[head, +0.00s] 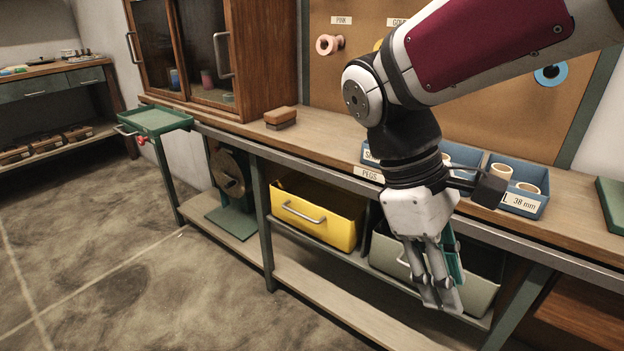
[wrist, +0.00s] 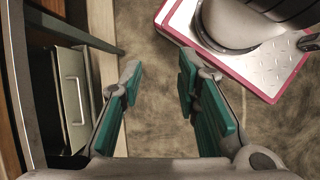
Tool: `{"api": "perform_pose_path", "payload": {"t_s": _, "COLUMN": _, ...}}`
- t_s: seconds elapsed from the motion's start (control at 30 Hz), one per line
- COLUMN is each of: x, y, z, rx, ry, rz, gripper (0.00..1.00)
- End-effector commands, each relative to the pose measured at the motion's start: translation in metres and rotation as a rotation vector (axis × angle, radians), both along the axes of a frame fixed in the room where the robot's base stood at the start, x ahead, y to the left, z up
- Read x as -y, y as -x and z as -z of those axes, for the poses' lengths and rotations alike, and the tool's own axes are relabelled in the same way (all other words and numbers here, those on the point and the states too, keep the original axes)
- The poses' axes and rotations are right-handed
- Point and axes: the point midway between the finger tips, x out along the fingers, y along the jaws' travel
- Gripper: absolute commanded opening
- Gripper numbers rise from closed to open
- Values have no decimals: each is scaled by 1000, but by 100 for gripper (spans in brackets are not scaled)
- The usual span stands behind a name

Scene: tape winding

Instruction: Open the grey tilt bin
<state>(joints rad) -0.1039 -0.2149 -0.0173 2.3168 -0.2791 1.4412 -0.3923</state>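The grey tilt bin (head: 482,294) sits under the bench at the right, with its dark inside showing above the front wall. Its handle (head: 403,258) shows just left of my gripper. My gripper (head: 441,296) hangs pointing down in front of the bin and hides part of its front. In the wrist view, my gripper (wrist: 160,78) has its green-padded fingers wide apart with only floor between them. The grey bin (wrist: 70,75) is left of the fingers there, with its bar handle facing them. The fingers look apart from the handle.
A yellow bin (head: 345,232) with a handle is left of the grey one. Bench legs (head: 516,308) and a lower shelf (head: 320,290) frame the bins. Blue trays (head: 525,198) stand on the bench above. The floor (head: 130,270) in front is clear.

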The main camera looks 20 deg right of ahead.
Motion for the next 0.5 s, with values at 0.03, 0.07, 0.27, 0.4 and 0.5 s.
{"api": "perform_pose_path", "payload": {"t_s": 0.03, "x": 4, "y": -13, "z": 3, "rx": -65, "ry": 17, "rz": -61, "gripper": 30}}
{"api": "perform_pose_path", "payload": {"t_s": 0.07, "x": 6, "y": -20, "z": 5, "rx": -99, "ry": 27, "rz": -97, "gripper": 30}}
{"api": "perform_pose_path", "payload": {"t_s": 0.27, "x": 19, "y": -68, "z": 24, "rx": -339, "ry": 78, "rz": -339, "gripper": 30}}
{"api": "perform_pose_path", "payload": {"t_s": 0.4, "x": 26, "y": -101, "z": 45, "rx": -519, "ry": 105, "rz": -500, "gripper": 30}}
{"api": "perform_pose_path", "payload": {"t_s": 0.5, "x": 29, "y": -123, "z": 64, "rx": -653, "ry": 120, "rz": -611, "gripper": 30}}
